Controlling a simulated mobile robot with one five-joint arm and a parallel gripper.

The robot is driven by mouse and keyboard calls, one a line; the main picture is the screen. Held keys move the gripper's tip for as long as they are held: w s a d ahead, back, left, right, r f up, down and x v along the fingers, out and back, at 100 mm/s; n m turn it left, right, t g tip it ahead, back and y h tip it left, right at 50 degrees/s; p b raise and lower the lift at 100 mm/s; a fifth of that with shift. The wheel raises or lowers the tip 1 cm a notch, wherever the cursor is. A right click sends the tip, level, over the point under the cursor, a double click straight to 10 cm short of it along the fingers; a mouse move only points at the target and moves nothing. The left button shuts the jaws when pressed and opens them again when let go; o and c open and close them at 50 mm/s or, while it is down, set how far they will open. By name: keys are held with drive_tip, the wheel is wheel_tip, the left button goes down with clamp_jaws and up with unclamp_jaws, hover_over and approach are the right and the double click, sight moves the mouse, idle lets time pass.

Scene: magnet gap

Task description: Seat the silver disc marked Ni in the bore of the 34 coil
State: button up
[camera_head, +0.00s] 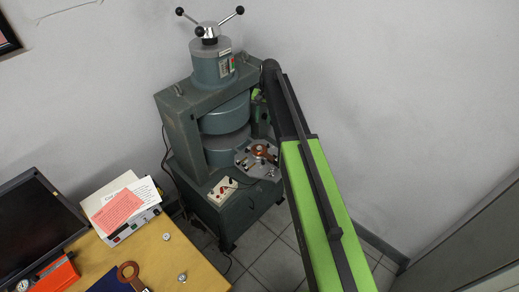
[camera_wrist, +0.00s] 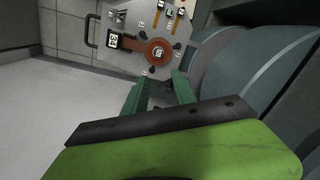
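The coil (camera_wrist: 140,46), an orange-brown ring with a tab, lies on a grey plate in the wrist view. Its tab carries a white label (camera_wrist: 113,40) that seems to read 34. A small pale marked piece (camera_wrist: 158,53) sits at the ring's centre; I cannot read its mark or tell whether it is the Ni disc. The coil also shows in the head view (camera_head: 261,151). My gripper (camera_wrist: 160,83) has its green fingers apart in the wrist view, with no object visible between them. The fingers appear just short of the plate's edge. In the head view my arm hides most of the gripper.
The grey plate (camera_wrist: 133,59) bears several small fittings. The magnet's round poles (camera_wrist: 268,60) stand close at right. In the head view, the wooden table (camera_head: 150,255) holds another coil (camera_head: 128,271) and small silver discs (camera_head: 182,277). A control box (camera_head: 222,190) stands before the magnet.

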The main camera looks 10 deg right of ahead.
drive_tip(key=b, duration=1.2)
hover_over(259, 149)
drive_tip(key=d, duration=0.1)
drive_tip(key=f, duration=1.2)
drive_tip(key=shift+w+f, duration=0.2)
drive_tip(key=shift+w, duration=0.2)
drive_tip(key=shift+r, duration=0.1)
drive_tip(key=f+b, duration=0.4)
drive_tip(key=f, duration=0.1)
drive_tip(key=shift+s+a+b, duration=0.25)
drive_tip(key=shift+a+b, duration=0.05)
drive_tip(key=shift+b, duration=0.1)
drive_tip(key=shift+s+r, duration=0.2)
drive_tip(key=shift+a, duration=0.1)
clamp_jaws()
